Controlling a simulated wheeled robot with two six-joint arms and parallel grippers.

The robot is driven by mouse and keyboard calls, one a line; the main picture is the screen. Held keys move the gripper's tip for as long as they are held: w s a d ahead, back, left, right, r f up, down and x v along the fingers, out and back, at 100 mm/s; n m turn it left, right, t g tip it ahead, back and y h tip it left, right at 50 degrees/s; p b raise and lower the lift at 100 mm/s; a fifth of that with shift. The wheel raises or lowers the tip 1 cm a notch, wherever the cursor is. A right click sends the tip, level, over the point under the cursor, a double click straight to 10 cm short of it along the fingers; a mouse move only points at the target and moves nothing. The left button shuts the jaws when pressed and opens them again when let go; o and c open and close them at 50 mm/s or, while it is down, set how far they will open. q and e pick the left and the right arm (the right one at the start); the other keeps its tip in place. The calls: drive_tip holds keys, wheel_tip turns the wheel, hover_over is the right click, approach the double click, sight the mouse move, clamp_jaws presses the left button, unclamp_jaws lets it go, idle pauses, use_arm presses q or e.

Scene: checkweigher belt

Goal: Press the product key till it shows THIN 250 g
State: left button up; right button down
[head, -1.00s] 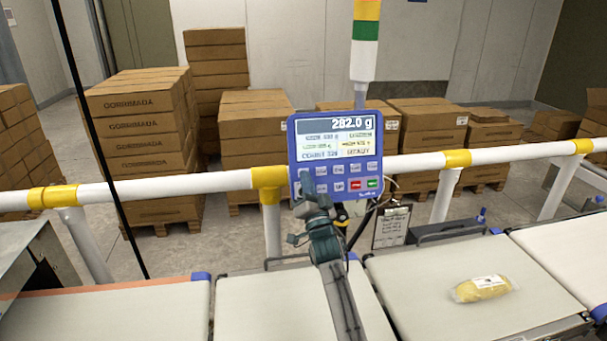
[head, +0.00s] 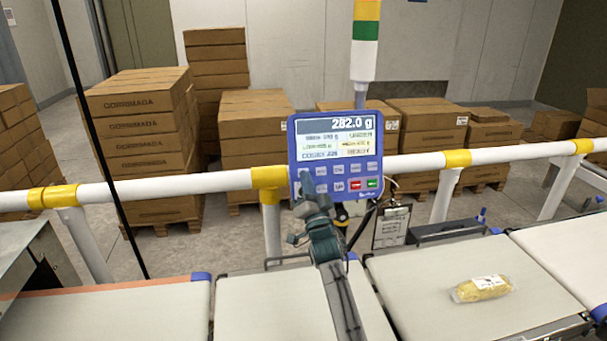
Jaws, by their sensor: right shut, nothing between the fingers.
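The blue checkweigher terminal (head: 336,157) stands at the rail in the middle of the head view. Its screen (head: 336,137) reads 282.0 g in large digits; the smaller lines below are too blurred to read. Below the screen are rows of keys, with a red key (head: 355,185) and a green key (head: 372,183). My right gripper (head: 306,178) is shut and empty. Its tip is at the left end of the keys and hides the leftmost ones. I cannot tell whether it touches a key. My left gripper is not in view.
Pale belts run across the front, and a wrapped yellow product (head: 482,288) lies on the right belt (head: 430,290). A white rail (head: 410,162) with yellow joints crosses behind. A clipboard (head: 391,227) hangs right of the terminal. Carton stacks (head: 145,145) stand beyond.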

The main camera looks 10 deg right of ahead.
drive_tip(key=shift+w, duration=0.1)
drive_tip(key=shift+w+f, duration=0.1)
drive_tip(key=shift+w, duration=0.25)
drive_tip(key=shift+w+f+b, duration=0.1)
drive_tip(key=shift+w+b, duration=0.25)
drive_tip(key=shift+b, duration=0.25)
idle(0.5)
drive_tip(key=shift+s, duration=0.1)
drive_tip(key=shift+s+r+p, duration=0.25)
drive_tip(key=shift+s+p, duration=0.15)
drive_tip(key=shift+p, duration=0.5)
drive_tip(key=shift+s, duration=0.35)
drive_tip(key=shift+p, duration=0.35)
